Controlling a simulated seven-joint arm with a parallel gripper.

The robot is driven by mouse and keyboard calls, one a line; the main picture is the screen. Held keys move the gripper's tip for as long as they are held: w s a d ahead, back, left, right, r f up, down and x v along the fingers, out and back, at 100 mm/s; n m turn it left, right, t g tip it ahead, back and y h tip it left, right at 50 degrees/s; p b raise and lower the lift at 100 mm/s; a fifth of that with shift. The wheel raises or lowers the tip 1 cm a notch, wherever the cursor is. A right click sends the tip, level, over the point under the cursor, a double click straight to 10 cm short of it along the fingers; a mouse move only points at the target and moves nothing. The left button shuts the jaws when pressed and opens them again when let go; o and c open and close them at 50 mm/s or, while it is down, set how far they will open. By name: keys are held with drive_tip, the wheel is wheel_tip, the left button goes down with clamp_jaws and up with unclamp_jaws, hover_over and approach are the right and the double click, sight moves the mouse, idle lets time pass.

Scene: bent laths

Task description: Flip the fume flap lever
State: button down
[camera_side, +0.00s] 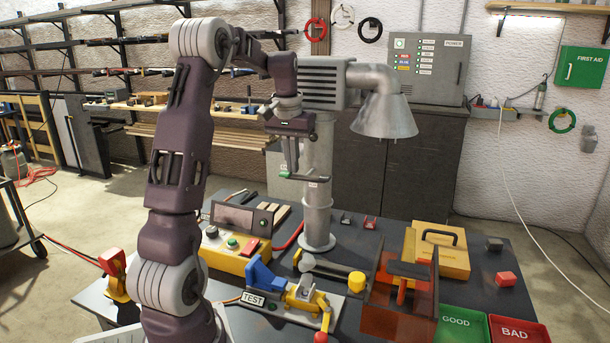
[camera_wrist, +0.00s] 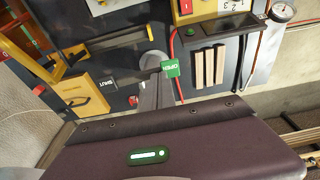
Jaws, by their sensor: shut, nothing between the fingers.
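The fume flap lever's dark crossbar (camera_side: 302,178) sits on the grey fume column (camera_side: 318,205) in the side view. A green plate marks its left end and a small dark label its right end. In the wrist view a green OPEN plate (camera_wrist: 171,68) and a dark SHUT plate (camera_wrist: 105,82) show on either side of the column. My gripper (camera_side: 291,170) points down with its fingers shut and empty, right at the crossbar near the green end. I cannot tell whether it touches. The lever's handle and its position are not clear.
A metal hood (camera_side: 385,118) hangs to the right of the column. Below are a yellow case (camera_side: 440,262), a TEST fixture (camera_side: 295,300), a red-orange stand (camera_side: 398,312), and GOOD (camera_side: 462,325) and BAD (camera_side: 515,330) trays. The air left of the column is taken by my arm.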

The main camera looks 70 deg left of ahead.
drive_tip(key=shift+f, duration=0.15)
wheel_tip(320, 180, up, 7)
idle(0.7)
